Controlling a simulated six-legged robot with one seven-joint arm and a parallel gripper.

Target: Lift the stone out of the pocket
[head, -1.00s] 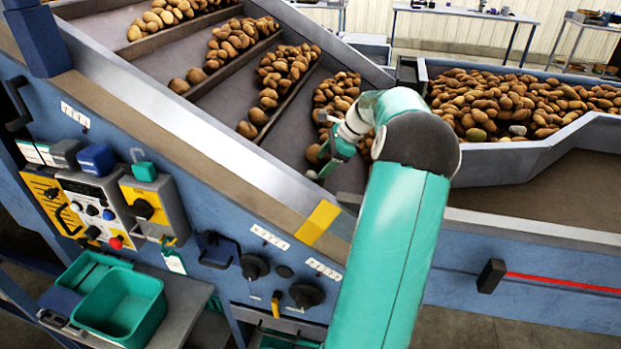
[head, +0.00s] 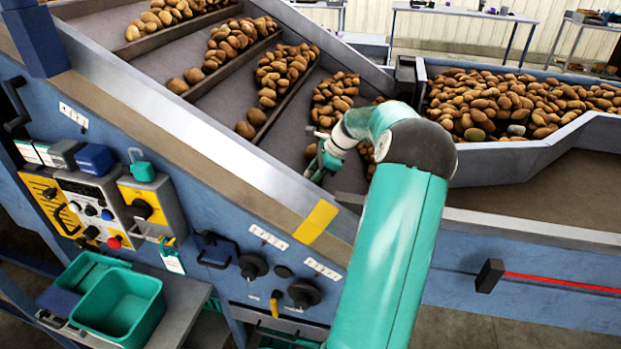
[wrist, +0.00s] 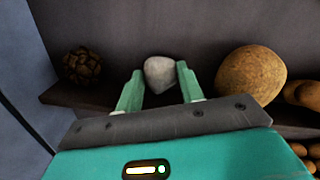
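The pale grey stone (wrist: 160,73) lies against a dark ledge (wrist: 62,94) in the wrist view, on the grey sloped surface. My gripper (wrist: 160,75) is open, with one green finger on each side of the stone's lower part. A narrow gap shows on the left; the right finger is very close, and I cannot tell whether it touches. In the head view my gripper (head: 322,165) is low over the lowest lane of the sloped deck; the stone cannot be made out there.
In the wrist view a large potato (wrist: 250,75) sits right of the stone and a dark lumpy clod (wrist: 82,67) sits left. In the head view potatoes (head: 333,100) lie up the same lane. The deck's metal side rail (head: 190,130) runs in front of my gripper.

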